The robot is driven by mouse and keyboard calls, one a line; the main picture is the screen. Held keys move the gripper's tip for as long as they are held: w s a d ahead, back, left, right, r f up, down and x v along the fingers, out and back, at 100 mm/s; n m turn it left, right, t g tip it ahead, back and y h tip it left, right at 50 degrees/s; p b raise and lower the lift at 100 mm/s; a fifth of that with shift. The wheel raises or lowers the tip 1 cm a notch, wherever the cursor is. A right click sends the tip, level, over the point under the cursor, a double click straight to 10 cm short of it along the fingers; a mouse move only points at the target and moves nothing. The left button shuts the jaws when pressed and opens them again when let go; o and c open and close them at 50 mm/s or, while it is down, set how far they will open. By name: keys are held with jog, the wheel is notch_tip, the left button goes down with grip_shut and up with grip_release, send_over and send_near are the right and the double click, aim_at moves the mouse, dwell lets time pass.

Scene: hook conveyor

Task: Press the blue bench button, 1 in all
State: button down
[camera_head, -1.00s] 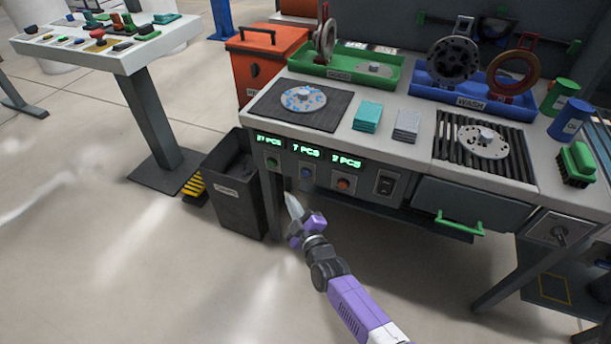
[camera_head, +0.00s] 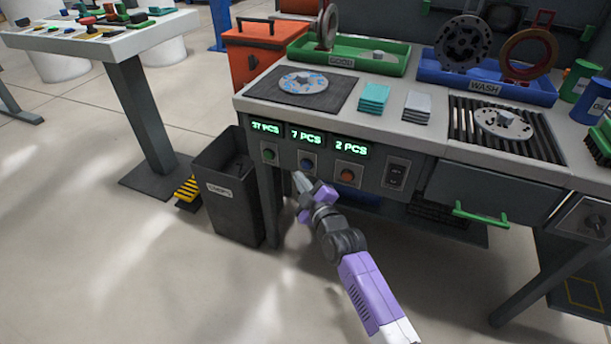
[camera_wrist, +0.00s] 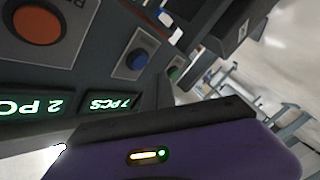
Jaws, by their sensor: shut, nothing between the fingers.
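The blue bench button (camera_head: 307,163) sits on the front panel of the bench, between a green and an orange button, under a display reading "7 PCS". In the wrist view the blue button (camera_wrist: 137,59) shows near the middle top. My gripper (camera_head: 299,180) is shut and empty, its tip just below the blue button in the head view. I cannot tell the exact gap to the panel. The wrist view does not show the fingertips clearly; the purple gripper body fills its lower part.
The green button (camera_head: 269,154) is to the left and the orange button (camera_head: 347,175) to the right. A switch (camera_head: 396,172) is further right. A dark bin (camera_head: 232,210) stands on the floor at the left. A drawer with a green handle (camera_head: 480,215) is at the right.

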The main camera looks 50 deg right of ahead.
jog(key=shift+w+d+b, duration=0.25)
jog(key=shift+d+b, duration=0.45)
jog(key=shift+b, duration=0.4)
jog(key=shift+w+d+b, duration=0.1)
jog(key=shift+d+b, duration=0.15)
jog(key=shift+b, duration=0.25)
dwell(1.1)
jog(key=shift+w+d+b, duration=0.2)
jog(key=shift+d+b, duration=0.4)
jog(key=shift+b, duration=0.1)
dwell(0.9)
jog(key=shift+a+r, duration=0.1)
jog(key=shift+s+a+p, duration=0.35)
jog(key=shift+a+p, duration=0.35)
